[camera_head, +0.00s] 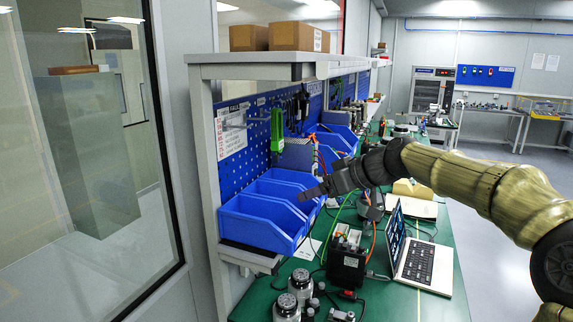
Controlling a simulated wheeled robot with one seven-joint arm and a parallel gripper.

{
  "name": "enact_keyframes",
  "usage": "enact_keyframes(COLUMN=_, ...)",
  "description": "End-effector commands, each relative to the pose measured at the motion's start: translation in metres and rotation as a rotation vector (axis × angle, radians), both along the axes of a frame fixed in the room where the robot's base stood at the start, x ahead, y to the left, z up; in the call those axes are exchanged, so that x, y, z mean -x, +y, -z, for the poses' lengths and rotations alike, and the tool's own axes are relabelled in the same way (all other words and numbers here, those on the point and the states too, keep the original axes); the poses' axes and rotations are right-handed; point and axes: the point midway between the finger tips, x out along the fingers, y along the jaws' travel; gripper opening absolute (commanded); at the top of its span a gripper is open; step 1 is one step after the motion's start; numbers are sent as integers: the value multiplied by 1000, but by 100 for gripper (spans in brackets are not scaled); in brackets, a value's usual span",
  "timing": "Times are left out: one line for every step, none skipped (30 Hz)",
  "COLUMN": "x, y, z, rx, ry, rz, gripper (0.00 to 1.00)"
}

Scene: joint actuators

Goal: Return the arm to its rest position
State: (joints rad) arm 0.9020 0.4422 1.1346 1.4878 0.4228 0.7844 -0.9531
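My arm (480,185) reaches in from the right edge, over the green workbench. It ends in my dark grey gripper (308,193), which points left. The fingertips are just in front of or above the right side of the blue bins (262,220); I cannot tell whether they touch. The gap between the fingers does not show, so I cannot tell whether the gripper is open or shut. No held object can be made out. Two silver and black actuators (288,308) stand at the near end of the bench.
The green bench (400,303) carries an open laptop (418,255), a black box (347,262) and several cables under the arm. A blue pegboard (240,160) and a grey shelf frame (205,150) stand at left. Cardboard boxes (297,37) sit on top. Open floor (490,270) lies right of the bench.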

Motion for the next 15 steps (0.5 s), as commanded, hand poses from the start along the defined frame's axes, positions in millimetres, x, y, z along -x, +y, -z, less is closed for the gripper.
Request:
enact_keyframes(x=3, y=6, z=12, rx=20, ry=32, rz=8, gripper=80)
enact_keyframes(x=5, y=8, z=19, rx=33, ry=51, rz=15, gripper=80)
enact_keyframes(x=7, y=10, z=30, rx=49, ry=78, rz=28, gripper=80)
enact_keyframes(x=9, y=13, z=39, rx=62, ry=101, rz=38, gripper=80)
enact_keyframes(x=12, y=14, z=47, rx=76, ry=123, rz=51, gripper=80)
enact_keyframes(x=16, y=16, z=60, rx=97, ry=154, rz=68, gripper=80)
enact_keyframes(x=20, y=17, z=70, rx=115, ry=181, rz=83, gripper=80)
enact_keyframes(x=25, y=17, z=81, rx=133, ry=208, rz=101, gripper=80)
enact_keyframes(x=33, y=19, z=96, rx=162, ry=245, rz=125, gripper=80)
enact_keyframes(x=40, y=19, z=107, rx=182, ry=274, rz=146, gripper=80)
enact_keyframes(x=47, y=19, z=119, rx=206, ry=302, rz=167, gripper=80)
enact_keyframes(x=58, y=18, z=133, rx=233, ry=338, rz=198, gripper=80)
enact_keyframes(x=66, y=16, z=142, rx=254, ry=362, rz=222, gripper=80)
enact_keyframes(x=74, y=14, z=151, rx=272, ry=385, rz=247, gripper=80)
enact_keyframes(x=86, y=10, z=162, rx=297, ry=414, rz=281, gripper=80)
